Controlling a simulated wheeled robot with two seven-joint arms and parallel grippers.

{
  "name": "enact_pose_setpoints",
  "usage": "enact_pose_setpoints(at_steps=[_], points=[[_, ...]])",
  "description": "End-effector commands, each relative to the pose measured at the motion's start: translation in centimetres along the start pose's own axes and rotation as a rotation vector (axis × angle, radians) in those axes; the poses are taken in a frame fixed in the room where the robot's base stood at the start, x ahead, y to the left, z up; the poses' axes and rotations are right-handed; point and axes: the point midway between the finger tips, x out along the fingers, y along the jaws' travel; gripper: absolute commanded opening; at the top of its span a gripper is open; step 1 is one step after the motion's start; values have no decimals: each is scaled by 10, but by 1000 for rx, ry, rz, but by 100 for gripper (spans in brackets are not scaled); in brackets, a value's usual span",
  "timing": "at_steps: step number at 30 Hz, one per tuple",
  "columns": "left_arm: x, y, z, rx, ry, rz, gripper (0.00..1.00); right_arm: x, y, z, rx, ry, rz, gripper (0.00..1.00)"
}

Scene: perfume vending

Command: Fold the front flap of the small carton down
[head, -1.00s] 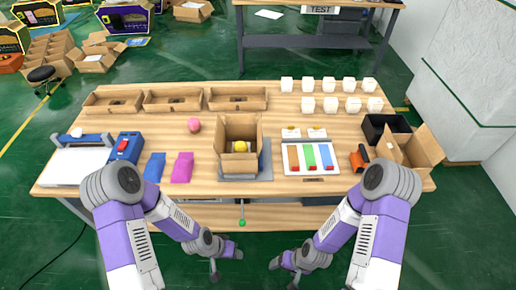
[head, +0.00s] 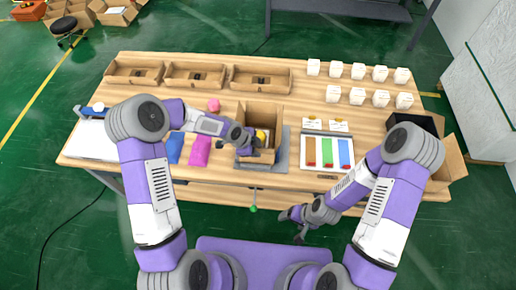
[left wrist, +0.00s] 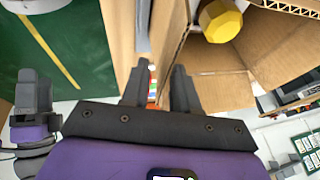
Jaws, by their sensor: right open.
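The small open carton (head: 263,112) stands on a grey pad (head: 280,160) at the table's middle, with a yellow faceted object (head: 262,136) inside. In the left wrist view the carton (left wrist: 210,70) fills the upper right, and the yellow object (left wrist: 221,20) is inside it. My left gripper (head: 250,147) is at the carton's front side and hides part of the front flap. Its two fingers (left wrist: 158,88) are apart, close to the carton's cardboard edge; I cannot tell whether they touch it. My right gripper (head: 295,228) is open and empty, low in front of the table.
Blue (head: 174,148) and magenta (head: 200,151) packets lie left of the carton. A white tray with coloured strips (head: 328,152) lies to its right. Shallow cardboard trays (head: 260,79) and several white boxes (head: 357,71) stand at the back. A pink ball (head: 213,105) is behind the packets.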

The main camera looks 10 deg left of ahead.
Motion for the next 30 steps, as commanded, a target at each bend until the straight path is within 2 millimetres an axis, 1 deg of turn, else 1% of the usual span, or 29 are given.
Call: enact_pose_setpoints(at_steps=[1, 6, 14, 20, 30], points=[[7, 0, 0, 0, 0, 2, 29, 0, 0, -1, 0, 1, 0, 78], [18, 0, 0, -2, 0, 0, 29, 0, 0, -1, -1, 2, 0, 78], [18, 0, 0, -3, 0, -1, 29, 0, 0, -1, -1, 2, 0, 78], [18, 0, 0, -3, 0, -1, 0, 0, 0, -1, -1, 2, 0, 78], [18, -1, 0, -8, 0, 11, 0, -2, -1, -1, -1, 2, 0, 78]])
